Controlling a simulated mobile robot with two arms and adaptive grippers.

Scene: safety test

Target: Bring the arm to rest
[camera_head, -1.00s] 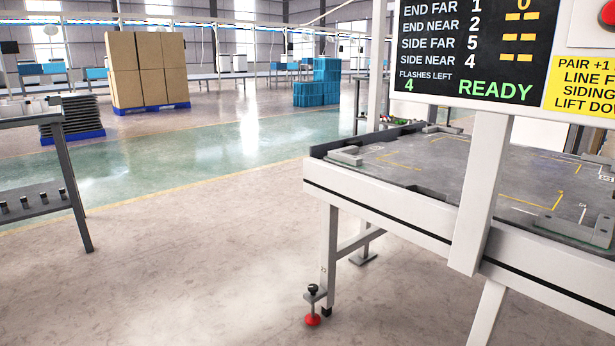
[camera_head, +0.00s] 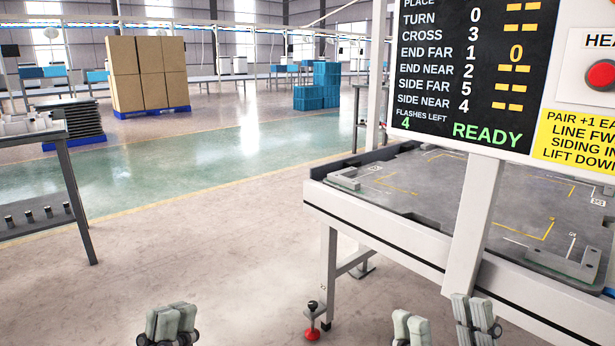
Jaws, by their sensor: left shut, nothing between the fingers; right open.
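My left gripper (camera_head: 171,324) shows at the bottom edge of the head view, left of the middle. Its pale fingers are together with nothing between them, above the bare floor. My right gripper (camera_head: 440,326) shows at the bottom edge, right of the middle. Its two fingers stand apart with a gap between them, and it is empty. It appears in front of the white bench frame; I cannot tell its distance from it. Both arms behind the grippers are out of the picture.
A grey fixture table (camera_head: 420,205) stands at the right. A display board (camera_head: 470,70) on a white post (camera_head: 472,225) rises before it, with a red button (camera_head: 601,75) beside. A rack (camera_head: 40,215) stands left. A red-footed part (camera_head: 312,334) is by the table leg. The middle floor is clear.

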